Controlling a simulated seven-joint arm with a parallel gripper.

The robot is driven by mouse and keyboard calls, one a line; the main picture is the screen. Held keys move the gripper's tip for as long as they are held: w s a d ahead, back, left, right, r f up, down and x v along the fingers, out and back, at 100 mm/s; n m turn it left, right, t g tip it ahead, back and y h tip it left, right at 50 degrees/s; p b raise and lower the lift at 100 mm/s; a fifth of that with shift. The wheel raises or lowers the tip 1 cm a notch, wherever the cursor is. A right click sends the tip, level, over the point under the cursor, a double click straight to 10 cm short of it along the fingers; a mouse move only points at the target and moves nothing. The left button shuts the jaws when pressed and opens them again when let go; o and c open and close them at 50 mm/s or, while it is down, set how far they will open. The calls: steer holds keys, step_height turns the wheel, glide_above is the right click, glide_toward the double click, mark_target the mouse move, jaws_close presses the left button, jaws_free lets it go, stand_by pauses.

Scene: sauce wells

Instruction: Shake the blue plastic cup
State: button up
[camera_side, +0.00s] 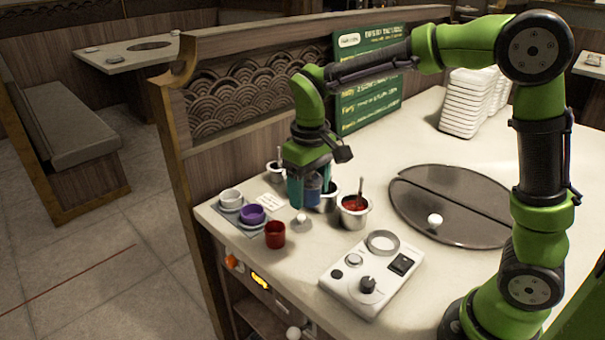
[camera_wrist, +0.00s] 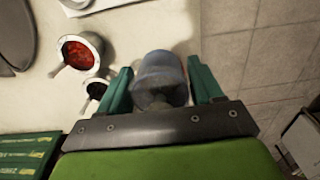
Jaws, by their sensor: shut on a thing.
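The blue plastic cup (camera_side: 312,190) is between the fingers of my gripper (camera_side: 310,192) in the side view. The cup also shows in the wrist view (camera_wrist: 159,78), where the two teal fingers of my gripper (camera_wrist: 160,88) stand on either side of it and are shut on it. In the side view the cup looks roughly upright, close above the left part of the counter. I cannot tell whether its base touches the counter. The inside of the cup is hidden in the side view.
A metal pot of red sauce (camera_side: 354,211) with a spoon stands right of my gripper, with a dark-filled pot (camera_side: 329,200) close behind. A red cup (camera_side: 275,235), a purple cup (camera_side: 252,215) and a white cup (camera_side: 231,198) stand left. A white control panel (camera_side: 372,277) lies in front.

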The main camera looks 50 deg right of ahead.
steer(key=shift+d, duration=0.35)
steer(key=a, duration=0.4)
steer(key=shift+s+a, duration=0.25)
steer(key=shift+s, duration=0.15)
steer(key=shift+d, duration=0.1)
steer(key=shift+w+d, duration=0.25)
steer(key=shift+d, duration=0.85)
steer(key=shift+w+d, duration=0.2)
steer(key=shift+d, duration=0.85)
steer(key=shift+s+a, duration=0.25)
steer(key=shift+a, duration=0.9)
steer(key=shift+s+a, duration=0.2)
steer(key=shift+a, duration=0.9)
